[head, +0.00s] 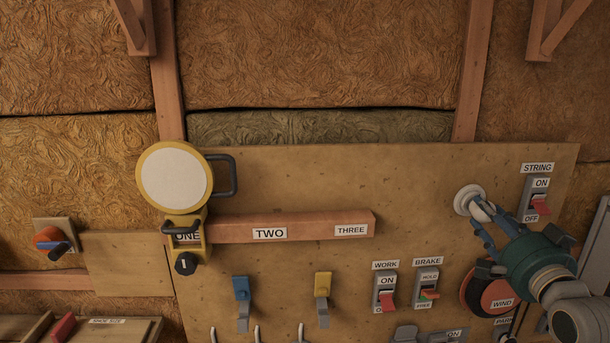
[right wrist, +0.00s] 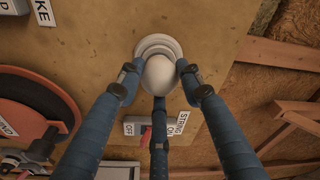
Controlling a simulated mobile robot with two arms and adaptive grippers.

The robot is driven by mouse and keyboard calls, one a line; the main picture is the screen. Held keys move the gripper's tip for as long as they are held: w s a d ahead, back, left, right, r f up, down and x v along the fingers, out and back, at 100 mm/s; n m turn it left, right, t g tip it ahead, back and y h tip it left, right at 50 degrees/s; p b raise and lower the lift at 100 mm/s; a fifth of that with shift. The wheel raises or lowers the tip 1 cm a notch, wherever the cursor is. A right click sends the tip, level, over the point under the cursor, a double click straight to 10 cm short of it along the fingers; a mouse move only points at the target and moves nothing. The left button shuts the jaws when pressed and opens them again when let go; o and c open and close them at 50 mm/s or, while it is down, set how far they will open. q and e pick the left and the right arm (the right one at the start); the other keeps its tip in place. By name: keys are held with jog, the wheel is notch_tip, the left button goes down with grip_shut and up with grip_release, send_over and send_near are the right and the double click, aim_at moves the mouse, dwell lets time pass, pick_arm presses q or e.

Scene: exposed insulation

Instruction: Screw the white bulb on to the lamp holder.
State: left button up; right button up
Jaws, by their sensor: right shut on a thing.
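The white bulb (right wrist: 159,75) is between the blue fingers of my right gripper (right wrist: 158,88), which are shut on it. Behind the bulb is the round white lamp holder (right wrist: 157,43), fixed to the wooden board. In the head view my right gripper (head: 482,219) reaches in from the lower right to the holder (head: 463,197). The bulb (head: 482,211) shows partly there between the fingers. The bulb lines up with the holder, but I cannot tell how far it sits in it. My left gripper is not in view.
The STRING switch (head: 536,197) is just right of my right gripper. The red WIND disc (head: 484,292) is below it. The WORK switch (head: 384,290) and BRAKE switch (head: 426,286) are to the lower left. A yellow round lamp (head: 175,178) hangs far left. Bare board (head: 415,190) lies left of the holder.

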jog(key=shift+m+p, duration=0.55)
jog(key=shift+m, duration=0.05)
jog(key=o, duration=0.8)
jog(key=shift+w+f, duration=0.1)
jog(key=shift+c, duration=0.2)
jog(key=s, duration=1.2)
jog(key=shift+a+f, duration=0.2)
jog(key=shift+f, duration=0.15)
jog(key=shift+c, duration=0.2)
